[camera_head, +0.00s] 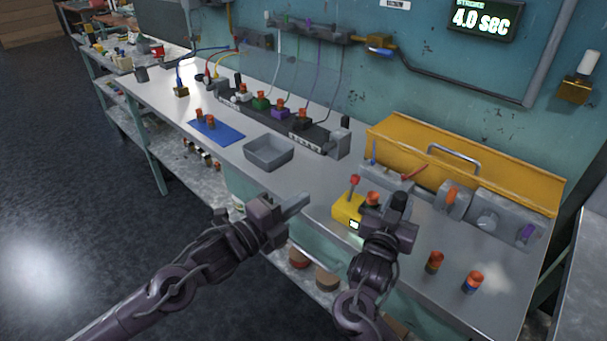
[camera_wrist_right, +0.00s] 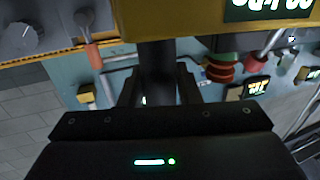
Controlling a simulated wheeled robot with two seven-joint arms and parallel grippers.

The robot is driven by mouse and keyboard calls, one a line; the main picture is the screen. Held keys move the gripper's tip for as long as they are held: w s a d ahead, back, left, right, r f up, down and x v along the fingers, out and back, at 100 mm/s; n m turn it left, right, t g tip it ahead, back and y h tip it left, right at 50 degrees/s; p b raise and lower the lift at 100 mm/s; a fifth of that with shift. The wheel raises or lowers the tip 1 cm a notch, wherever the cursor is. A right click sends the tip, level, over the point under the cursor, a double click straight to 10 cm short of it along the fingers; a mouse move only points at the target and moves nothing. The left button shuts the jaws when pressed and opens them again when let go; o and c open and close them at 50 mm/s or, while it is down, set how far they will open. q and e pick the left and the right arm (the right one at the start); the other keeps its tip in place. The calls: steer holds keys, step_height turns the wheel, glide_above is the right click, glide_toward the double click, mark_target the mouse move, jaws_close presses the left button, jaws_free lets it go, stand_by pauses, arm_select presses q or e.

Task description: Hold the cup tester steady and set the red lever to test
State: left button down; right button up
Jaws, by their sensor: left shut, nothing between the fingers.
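The cup tester is a small yellow box (camera_head: 345,211) with a lit display, near the front edge of the bench. Its red lever (camera_head: 354,181) stands up at the back left. An orange-topped cup (camera_head: 373,198) sits at its right side; it also shows in the right wrist view (camera_wrist_right: 222,70). My right gripper (camera_head: 398,208) is at the tester's right side, its fingers on both sides of a dark upright grip (camera_wrist_right: 156,68). How the grip joins the box is hidden. My left gripper (camera_head: 300,202) is shut and empty, left of the tester and apart from the lever.
A grey bin (camera_head: 268,152) and a blue mat (camera_head: 216,132) with orange-topped pieces lie to the left. A yellow-covered rack (camera_head: 470,165) stands behind the tester. Two loose orange-topped pieces (camera_head: 434,262) (camera_head: 472,282) stand at the front right.

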steer(key=o, duration=0.5)
steer(key=shift+c, duration=0.2)
